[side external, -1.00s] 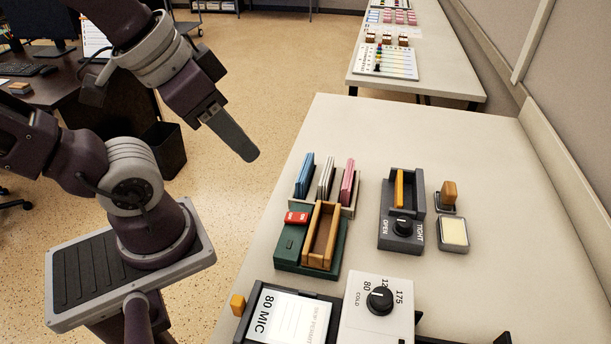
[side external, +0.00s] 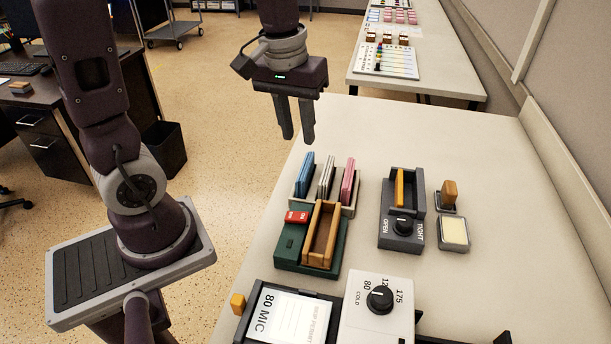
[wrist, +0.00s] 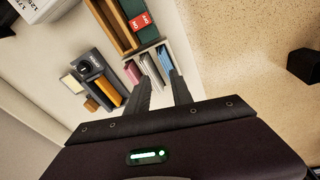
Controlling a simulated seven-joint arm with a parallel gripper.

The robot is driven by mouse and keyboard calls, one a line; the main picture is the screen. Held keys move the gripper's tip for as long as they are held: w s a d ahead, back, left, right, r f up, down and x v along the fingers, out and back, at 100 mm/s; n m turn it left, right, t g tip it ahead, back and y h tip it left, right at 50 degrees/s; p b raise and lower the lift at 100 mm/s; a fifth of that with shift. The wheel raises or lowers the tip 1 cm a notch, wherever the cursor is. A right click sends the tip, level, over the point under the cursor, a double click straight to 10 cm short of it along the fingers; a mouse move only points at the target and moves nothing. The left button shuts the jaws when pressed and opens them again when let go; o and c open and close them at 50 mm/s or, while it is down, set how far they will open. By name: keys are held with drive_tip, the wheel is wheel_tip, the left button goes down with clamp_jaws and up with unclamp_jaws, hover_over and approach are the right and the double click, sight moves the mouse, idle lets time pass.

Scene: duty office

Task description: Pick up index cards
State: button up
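The index cards stand on edge in a light holder (side external: 351,209) in three groups: blue cards (side external: 305,175), white cards (side external: 327,177) and pink cards (side external: 348,181). In the wrist view the blue cards (wrist: 164,57), white cards (wrist: 150,68) and pink cards (wrist: 132,72) show beyond my fingers. My gripper (side external: 297,138) is open and empty, fingers pointing down, above and beyond the holder in the side view. It is apart from all cards. In the wrist view its fingertips (wrist: 160,77) overlap the holder area.
A green device with a red switch (side external: 297,217) and a wooden trough (side external: 322,235) stands against the holder's near side. A grey clamp with a knob (side external: 402,228), a stamp (side external: 449,192) and a pad (side external: 453,233) lie right. A laminator (side external: 378,308) is in front.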

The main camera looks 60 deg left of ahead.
sight(306, 165)
drive_tip(key=w+a+f, duration=0.1)
drive_tip(key=f, duration=0.1)
drive_tip(key=w+a+f+n+g, duration=0.1)
drive_tip(key=f, duration=0.1)
drive_tip(key=w+a+f+n, duration=0.1)
drive_tip(key=f, duration=0.1)
drive_tip(key=shift+a+f+g, duration=0.1)
drive_tip(key=shift+f+g, duration=0.1)
drive_tip(key=shift+g, duration=0.1)
drive_tip(key=f, duration=0.6)
drive_tip(key=shift+w+f, duration=0.3)
drive_tip(key=shift+f, duration=0.1)
clamp_jaws()
